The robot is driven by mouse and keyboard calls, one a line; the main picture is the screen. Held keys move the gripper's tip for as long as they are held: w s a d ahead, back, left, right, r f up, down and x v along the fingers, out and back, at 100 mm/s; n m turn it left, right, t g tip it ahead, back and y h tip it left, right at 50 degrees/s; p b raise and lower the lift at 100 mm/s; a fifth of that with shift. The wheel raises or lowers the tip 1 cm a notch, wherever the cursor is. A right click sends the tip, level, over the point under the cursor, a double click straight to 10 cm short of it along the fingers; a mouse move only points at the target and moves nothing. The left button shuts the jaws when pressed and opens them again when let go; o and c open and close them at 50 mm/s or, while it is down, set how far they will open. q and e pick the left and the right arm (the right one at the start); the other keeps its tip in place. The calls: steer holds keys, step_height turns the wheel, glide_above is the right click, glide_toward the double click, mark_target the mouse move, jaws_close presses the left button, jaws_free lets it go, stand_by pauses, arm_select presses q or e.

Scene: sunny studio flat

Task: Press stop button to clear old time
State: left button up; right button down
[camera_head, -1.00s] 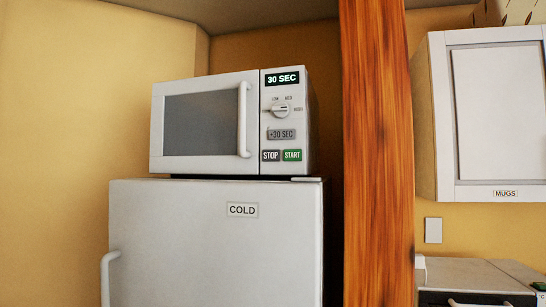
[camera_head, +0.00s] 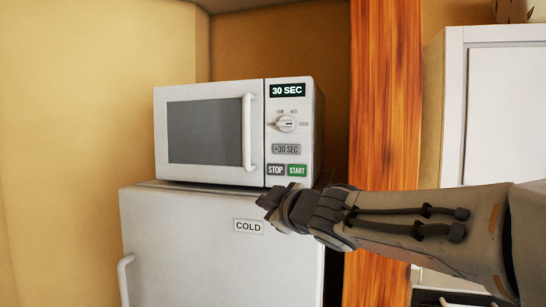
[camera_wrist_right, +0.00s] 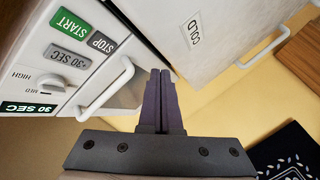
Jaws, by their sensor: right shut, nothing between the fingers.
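The white microwave (camera_head: 205,131) stands on the white fridge (camera_head: 180,235), its door closed. Its display (camera_head: 287,90) reads 30 SEC. The dark grey STOP button (camera_head: 275,170) sits at the bottom of the panel, left of the green START button (camera_head: 297,170). My right gripper (camera_head: 266,202) is shut and empty, just below the STOP button in the head view. In the right wrist view the shut fingers (camera_wrist_right: 160,73) point up, with the STOP button (camera_wrist_right: 103,42) to their left and apart from them. My left gripper is not in view.
The +30 SEC button (camera_head: 286,149) and a dial (camera_head: 286,124) are above STOP. The microwave's door handle (camera_head: 248,132) sticks out left of the panel. An orange wooden post (camera_head: 384,90) stands right of the microwave, behind my right arm.

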mark_target(276, 172)
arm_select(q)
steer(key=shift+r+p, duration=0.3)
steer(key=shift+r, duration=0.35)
arm_select(e)
steer(key=shift+n+t+y, duration=0.3)
steer(key=shift+n+y, duration=0.3)
steer(key=shift+n, duration=0.2)
steer(key=r, duration=0.4)
steer(key=shift+w+a+r, duration=0.15)
steer(key=shift+w+r, duration=0.05)
steer(key=shift+w, duration=0.15)
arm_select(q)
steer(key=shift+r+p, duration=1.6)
arm_select(e)
steer(key=shift+w+d, duration=0.45)
steer(key=shift+w, duration=0.95)
steer(key=shift+w+d, duration=0.45)
steer(key=shift+w, duration=0.95)
steer(key=shift+w+d, duration=0.45)
steer(key=shift+w, duration=0.95)
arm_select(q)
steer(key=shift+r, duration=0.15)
arm_select(e)
steer(key=shift+w, duration=0.15)
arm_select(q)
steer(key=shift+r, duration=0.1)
arm_select(e)
steer(key=shift+w+d, duration=0.15)
steer(key=shift+w, duration=0.05)
